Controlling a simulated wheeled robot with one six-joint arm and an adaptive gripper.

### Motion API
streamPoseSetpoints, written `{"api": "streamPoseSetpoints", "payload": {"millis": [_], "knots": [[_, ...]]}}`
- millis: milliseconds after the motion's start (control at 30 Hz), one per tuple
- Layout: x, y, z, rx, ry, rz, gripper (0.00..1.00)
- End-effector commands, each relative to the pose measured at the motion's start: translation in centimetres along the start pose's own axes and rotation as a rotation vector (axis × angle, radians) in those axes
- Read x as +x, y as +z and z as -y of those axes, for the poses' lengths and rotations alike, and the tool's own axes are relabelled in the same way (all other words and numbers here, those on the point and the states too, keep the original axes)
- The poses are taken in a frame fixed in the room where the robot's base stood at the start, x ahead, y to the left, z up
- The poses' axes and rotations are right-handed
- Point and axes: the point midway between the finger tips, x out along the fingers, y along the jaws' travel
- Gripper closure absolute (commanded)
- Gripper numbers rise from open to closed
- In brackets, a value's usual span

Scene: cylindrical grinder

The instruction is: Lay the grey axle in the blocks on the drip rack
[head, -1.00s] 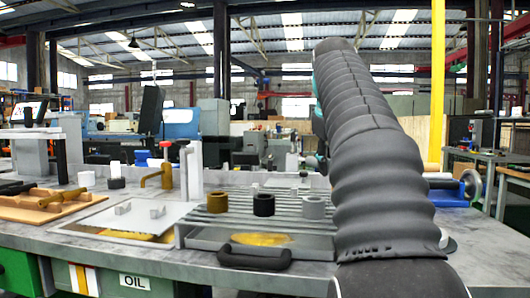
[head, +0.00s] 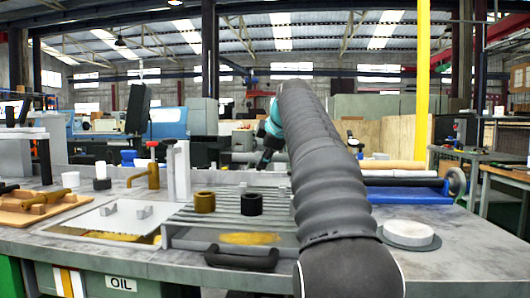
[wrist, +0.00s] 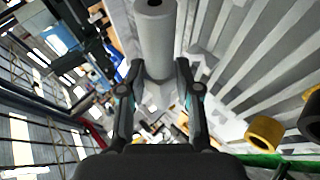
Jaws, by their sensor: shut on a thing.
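My gripper (wrist: 158,75) is shut on the grey axle (wrist: 156,42), a smooth grey cylinder at the top of the wrist view. The fingers hold it near its lower visible end. The drip rack is a grey ridged tray (head: 228,213) at the middle of the bench in the head view, and its slats fill the right of the wrist view (wrist: 245,60). The axle appears beside and above the slats; its height is unclear. My arm covers the rack's right part in the head view, and my fingers are hidden there. I cannot clearly make out the rack's blocks.
A brass ring (head: 204,202) and a black ring (head: 251,204) stand on the rack. A brass tap-like piece (head: 153,176) and white post (head: 180,172) stand behind. A white disc (head: 408,232) lies right.

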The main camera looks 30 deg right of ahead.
Motion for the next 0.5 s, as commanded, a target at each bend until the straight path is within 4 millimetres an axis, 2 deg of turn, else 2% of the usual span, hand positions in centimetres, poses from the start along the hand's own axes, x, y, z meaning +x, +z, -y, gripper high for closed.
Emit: {"api": "streamPoseSetpoints", "payload": {"millis": [500], "knots": [[3.2, 1.4, 3.7, 0.001, 0.003, 0.001, 1.00]]}}
